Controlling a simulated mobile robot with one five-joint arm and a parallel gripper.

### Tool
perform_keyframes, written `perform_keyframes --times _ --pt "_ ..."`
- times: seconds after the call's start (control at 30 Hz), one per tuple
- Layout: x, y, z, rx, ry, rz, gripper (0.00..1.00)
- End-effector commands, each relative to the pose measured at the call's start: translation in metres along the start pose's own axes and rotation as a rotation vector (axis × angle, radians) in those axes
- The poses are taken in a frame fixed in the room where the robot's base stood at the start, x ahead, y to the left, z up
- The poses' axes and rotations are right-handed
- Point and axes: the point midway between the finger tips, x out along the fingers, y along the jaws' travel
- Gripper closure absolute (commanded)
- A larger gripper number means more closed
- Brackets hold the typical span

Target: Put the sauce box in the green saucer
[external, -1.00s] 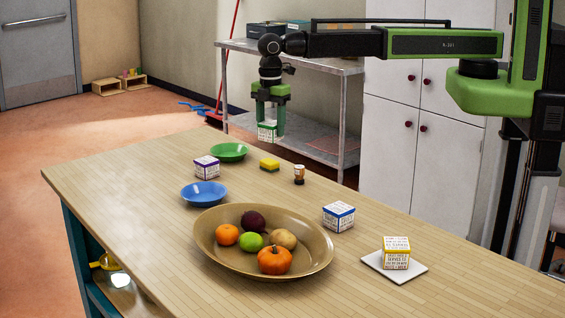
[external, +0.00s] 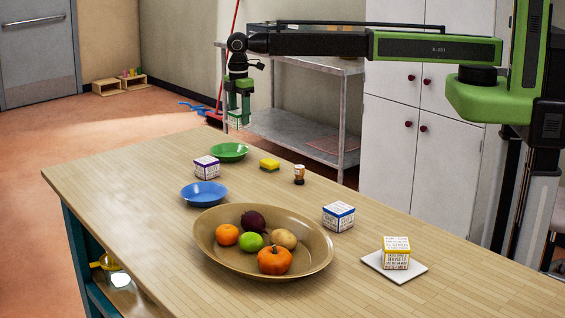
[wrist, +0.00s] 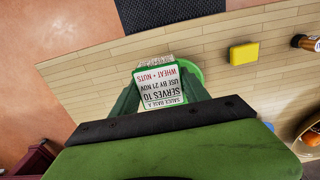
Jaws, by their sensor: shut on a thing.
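My gripper (external: 239,110) is shut on the sauce box (external: 236,120), a small white carton with green edges. In the wrist view the sauce box (wrist: 162,88) has its printed face toward the camera, with "sauce base" lettering, between the green fingers. The green saucer (external: 229,152) lies near the table's far edge and looks empty. In the external view the box appears just above the saucer and apart from it. In the wrist view the saucer (wrist: 190,69) shows partly behind the box, which hides much of it.
A purple-edged box (external: 206,168), blue saucer (external: 204,194), yellow sponge (external: 269,164) and small bottle (external: 299,174) stand nearby. A brown fruit bowl (external: 213,251), blue-edged box (external: 338,217) and yellow-edged box (external: 396,253) on a white plate (external: 418,269) stand nearer.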

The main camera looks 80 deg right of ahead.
Motion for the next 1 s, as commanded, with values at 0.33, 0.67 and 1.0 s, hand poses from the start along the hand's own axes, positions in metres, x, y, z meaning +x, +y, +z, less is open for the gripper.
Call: perform_keyframes --times 0.33,0.67,1.0 --pt "0.042 -0.024 -0.06 0.001 0.0 0.0 0.94" --pt "0.07 -0.025 -0.061 0.001 0.0 0.0 0.94" --pt "0.08 -0.025 -0.061 0.001 0.0 0.0 0.94"
